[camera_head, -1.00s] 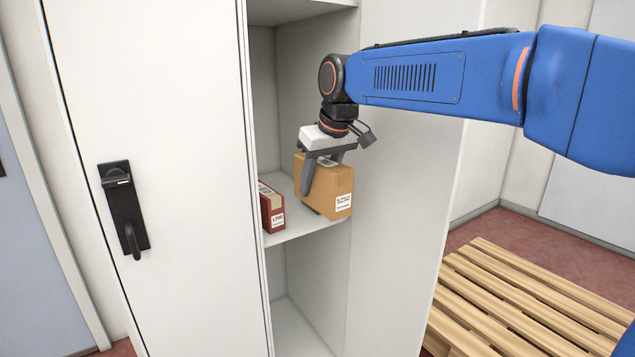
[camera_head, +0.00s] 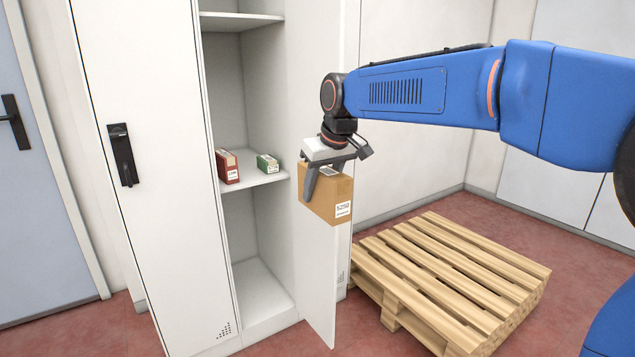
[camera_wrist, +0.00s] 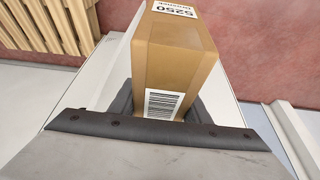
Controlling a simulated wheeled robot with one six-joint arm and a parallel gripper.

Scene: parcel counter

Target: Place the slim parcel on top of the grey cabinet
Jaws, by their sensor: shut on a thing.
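My gripper (camera_head: 323,180) is shut on a slim brown cardboard parcel (camera_head: 318,200) with a white label reading 5250.
A red box (camera_head: 228,168) and a small green box (camera_head: 267,164) stand on the locker's middle shelf (camera_head: 255,182). The open door (camera_head: 318,280) is close beside the parcel. A wooden pallet (camera_head: 450,280) lies empty on the red floor at the right.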

